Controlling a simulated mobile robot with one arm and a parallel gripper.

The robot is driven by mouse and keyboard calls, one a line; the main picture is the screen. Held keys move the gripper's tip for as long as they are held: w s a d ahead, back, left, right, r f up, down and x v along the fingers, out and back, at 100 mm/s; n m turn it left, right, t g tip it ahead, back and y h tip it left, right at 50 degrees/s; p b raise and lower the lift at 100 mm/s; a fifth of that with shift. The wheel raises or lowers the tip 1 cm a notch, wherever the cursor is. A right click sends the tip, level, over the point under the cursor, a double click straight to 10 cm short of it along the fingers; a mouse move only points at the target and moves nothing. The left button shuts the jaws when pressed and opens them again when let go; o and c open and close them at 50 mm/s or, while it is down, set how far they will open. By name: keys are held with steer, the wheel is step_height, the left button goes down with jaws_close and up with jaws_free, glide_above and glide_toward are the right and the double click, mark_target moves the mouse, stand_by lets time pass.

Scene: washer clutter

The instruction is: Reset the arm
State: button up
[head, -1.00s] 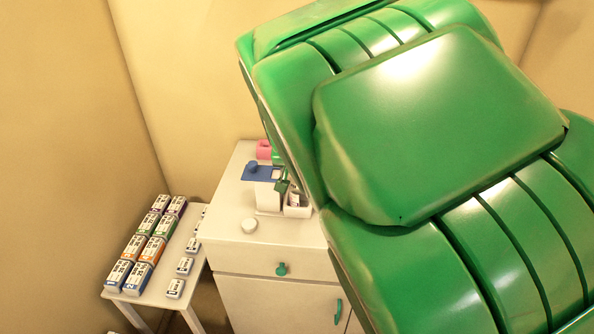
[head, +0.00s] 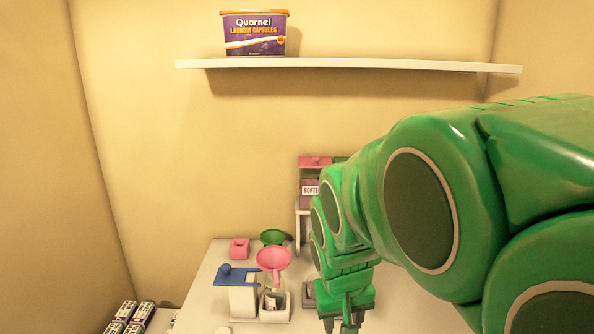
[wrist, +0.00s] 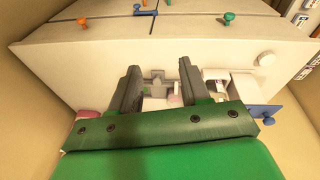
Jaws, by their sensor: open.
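My gripper (head: 342,324) shows at the bottom of the head view at the end of my green arm, over the white cabinet top (head: 205,288). The arm fills much of the right side of that view. In the wrist view my gripper (wrist: 159,68) has its two dark fingers spread apart with nothing held between them. Beyond the fingers, the wrist view shows the cabinet top and small items on it, partly hidden by the gripper.
A pink funnel (head: 273,259), a white container with a blue lid (head: 238,276), a green funnel (head: 273,237) and a softener dispenser (head: 312,188) stand on the cabinet. A wall shelf (head: 350,65) holds a Quarnel capsule tub (head: 254,35). Several boxes (head: 130,316) stand lower left.

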steer(key=s+d+g, duration=0.2)
steer(key=s+d, duration=0.1)
steer(key=s, duration=0.7)
steer(key=s+d+m+g, duration=0.1)
steer(key=s+d+g, duration=0.1)
steer(key=s, duration=0.9)
steer(key=shift+d+f+m+y, duration=0.3)
steer(key=shift+d+f+y, duration=0.15)
steer(key=shift+d, duration=0.45)
